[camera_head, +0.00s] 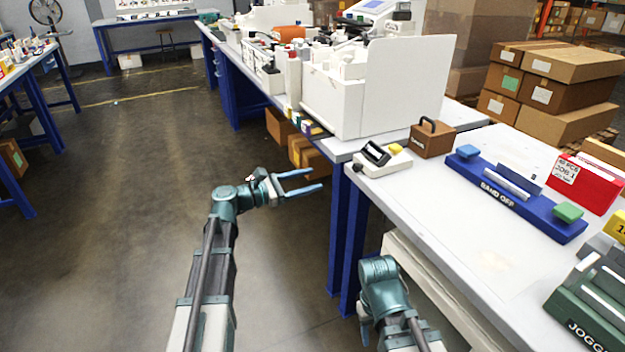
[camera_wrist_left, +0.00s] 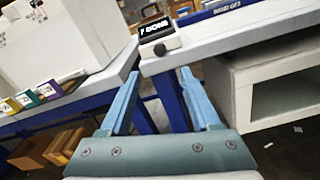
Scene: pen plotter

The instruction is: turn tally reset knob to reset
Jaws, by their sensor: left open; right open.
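The tally device (camera_head: 382,160) is a small pale box with a tilted dark display, near the left corner of the right-hand table in the head view. In the left wrist view the tally (camera_wrist_left: 157,32) shows white lettering, partly legible as "DONE". A small dark knob (camera_wrist_left: 160,49) is on its near face; its setting is too small to read. My left gripper (camera_head: 318,179) is open and empty, in front of the table edge and left of the tally, apart from it. In the left wrist view its fingers point towards the tally.
A brown block with a black handle (camera_head: 432,138) stands behind the tally. A blue "SAND OFF" bar (camera_head: 515,197) lies further right. A large white machine (camera_head: 345,95) stands on the adjoining table. The tabletop (camera_head: 445,215) in front of the blue bar is clear.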

